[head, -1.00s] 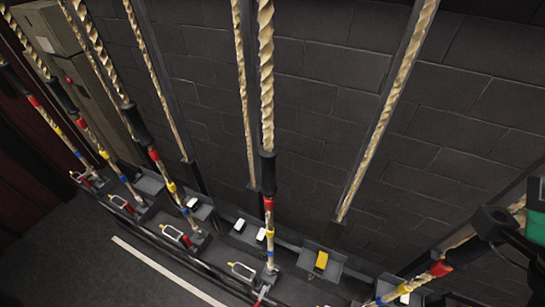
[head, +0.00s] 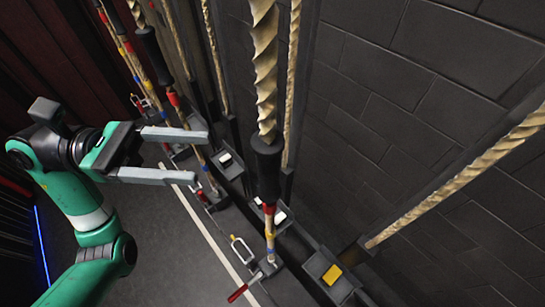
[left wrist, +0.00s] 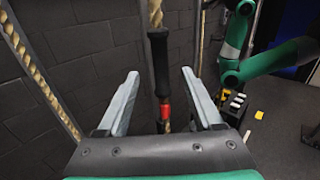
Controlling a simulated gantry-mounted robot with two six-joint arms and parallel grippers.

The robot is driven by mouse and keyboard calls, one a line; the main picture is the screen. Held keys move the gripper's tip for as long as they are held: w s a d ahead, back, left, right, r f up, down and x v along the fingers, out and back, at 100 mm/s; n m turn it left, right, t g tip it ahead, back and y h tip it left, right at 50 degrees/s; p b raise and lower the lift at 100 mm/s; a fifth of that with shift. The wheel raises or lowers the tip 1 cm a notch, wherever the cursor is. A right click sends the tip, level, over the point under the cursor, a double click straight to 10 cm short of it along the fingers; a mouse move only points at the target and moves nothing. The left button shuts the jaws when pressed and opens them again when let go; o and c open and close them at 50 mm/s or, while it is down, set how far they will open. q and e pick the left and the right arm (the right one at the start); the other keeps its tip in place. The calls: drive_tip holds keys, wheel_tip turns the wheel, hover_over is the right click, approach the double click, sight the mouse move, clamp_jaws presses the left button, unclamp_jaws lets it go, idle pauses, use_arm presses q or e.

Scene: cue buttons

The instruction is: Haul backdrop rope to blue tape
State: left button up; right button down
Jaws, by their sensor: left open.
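The nearest thick rope (head: 263,65) hangs down in the head view, with a black sleeve (head: 268,170) and red tape (head: 268,209) below it. Blue tape (head: 270,236) shows lower, just above the floor-level lock. My left gripper (head: 202,157) is open and empty, left of this rope and apart from it in the head view. In the left wrist view, a black sleeve (left wrist: 159,65) and red tape (left wrist: 164,112) appear between the open fingers; I cannot tell their distance. A green arm (left wrist: 262,65) of mine shows at right there; its gripper is not visible.
A red-handled lever (head: 238,293) and a pale ring (head: 241,250) sit at the rope's foot. More taped ropes stand behind to the left. Another rope (head: 460,178) slants along the dark block wall.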

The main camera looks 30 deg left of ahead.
sight(268, 160)
use_arm(q)
drive_tip(key=p+x, duration=0.1)
drive_tip(key=x, duration=1)
drive_tip(key=shift+w+d+r, duration=0.1)
drive_tip(key=shift+w+d, duration=0.1)
clamp_jaws()
idle(1.0)
